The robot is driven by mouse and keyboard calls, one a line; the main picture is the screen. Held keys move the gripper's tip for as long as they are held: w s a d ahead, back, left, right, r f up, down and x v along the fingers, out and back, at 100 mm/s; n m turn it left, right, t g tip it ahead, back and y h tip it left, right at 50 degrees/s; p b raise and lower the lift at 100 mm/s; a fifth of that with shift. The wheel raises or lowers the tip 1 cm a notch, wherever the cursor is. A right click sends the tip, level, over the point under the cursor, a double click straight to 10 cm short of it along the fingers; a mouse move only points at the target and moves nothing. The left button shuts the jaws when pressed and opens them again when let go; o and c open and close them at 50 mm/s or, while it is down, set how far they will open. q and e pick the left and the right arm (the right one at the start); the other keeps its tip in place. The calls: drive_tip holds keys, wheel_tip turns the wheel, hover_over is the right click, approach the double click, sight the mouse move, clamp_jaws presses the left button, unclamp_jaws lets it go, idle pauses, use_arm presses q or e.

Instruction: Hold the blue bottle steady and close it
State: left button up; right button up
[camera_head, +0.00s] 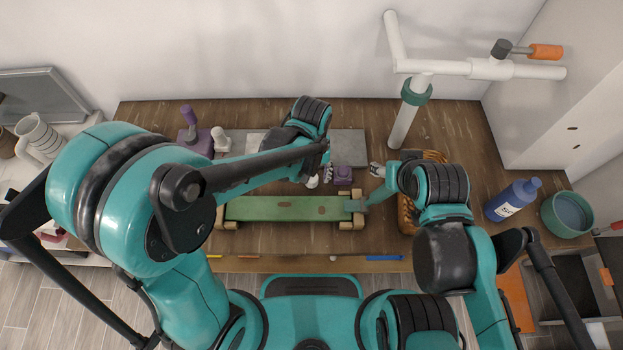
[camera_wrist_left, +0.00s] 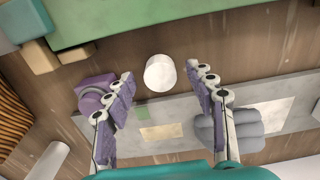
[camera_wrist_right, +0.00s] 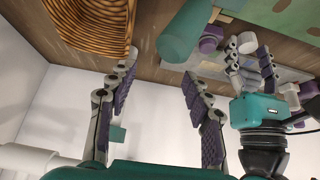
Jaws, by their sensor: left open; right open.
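The blue bottle (camera_head: 510,200), with a white label, is at the right end of the workbench, leaning to the right in the head view. Whether its mouth is covered is unclear. My left gripper (camera_head: 321,172) is open over the middle of the bench. In the left wrist view a small white cylinder (camera_wrist_left: 160,73) shows between its fingertips, without visible contact. My right gripper (camera_head: 377,172) is open and empty, left of the bottle and well apart from it. The right wrist view shows my left gripper (camera_wrist_right: 252,62) and the white cylinder (camera_wrist_right: 290,95), but no bottle.
A teal round container (camera_head: 567,214) stands right of the bottle. A striped brown basket (camera_wrist_right: 95,25) is by my right gripper. A green board (camera_head: 285,208) lies at the bench front. A white pipe stand (camera_head: 405,125) rises behind.

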idle(0.3)
use_arm(q)
drive_tip(key=c, duration=0.8)
